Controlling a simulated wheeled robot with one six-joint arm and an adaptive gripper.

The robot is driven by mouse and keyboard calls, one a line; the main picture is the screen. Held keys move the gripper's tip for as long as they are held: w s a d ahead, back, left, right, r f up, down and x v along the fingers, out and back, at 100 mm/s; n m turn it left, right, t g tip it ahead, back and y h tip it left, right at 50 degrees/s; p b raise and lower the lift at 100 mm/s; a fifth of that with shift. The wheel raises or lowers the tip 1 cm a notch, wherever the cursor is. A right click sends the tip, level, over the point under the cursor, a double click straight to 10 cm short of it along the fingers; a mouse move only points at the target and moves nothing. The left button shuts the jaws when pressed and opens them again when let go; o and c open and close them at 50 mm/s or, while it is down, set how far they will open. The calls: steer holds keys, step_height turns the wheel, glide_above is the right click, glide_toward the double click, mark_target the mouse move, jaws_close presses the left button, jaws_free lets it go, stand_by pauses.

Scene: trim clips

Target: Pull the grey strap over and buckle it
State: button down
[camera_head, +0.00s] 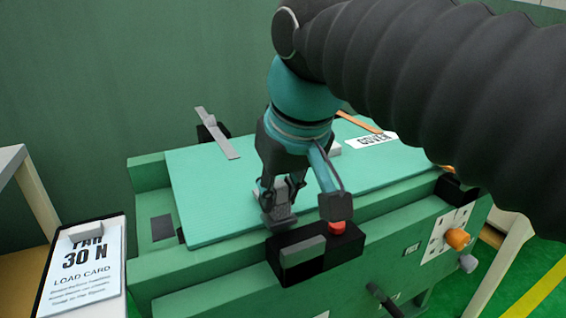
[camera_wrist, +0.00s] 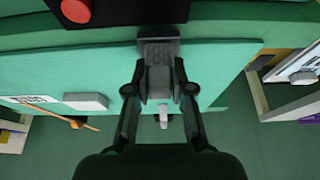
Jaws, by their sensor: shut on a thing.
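A grey strap (camera_head: 218,135) rises from a dark mount at the back edge of the teal cover (camera_head: 215,210) and slants forward over it. It also shows in the wrist view (camera_wrist: 163,116), behind the fingers. My gripper (camera_head: 278,205) points down at the cover's front edge, shut on a dark grey textured piece (camera_wrist: 158,47) that looks like the strap's end. No strap shows between that piece and the back part. A black block with a grey top (camera_head: 302,252) and a red button (camera_head: 337,227), possibly the buckle, sits just in front.
An orange strip (camera_head: 360,122) and a label (camera_head: 371,141) lie on the right of the cover. Orange and grey knobs (camera_head: 457,239) stick out at the front right. My arm hides the upper right.

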mark_target(301, 255)
steer(key=s+d, duration=0.1)
steer(key=s, duration=0.1)
steer(key=s+d, duration=0.1)
steer(key=s, duration=0.1)
steer(key=s+d, duration=0.1)
steer(key=s, duration=0.1)
steer(key=c, duration=1)
jaws_free()
steer(key=v, duration=1.2)
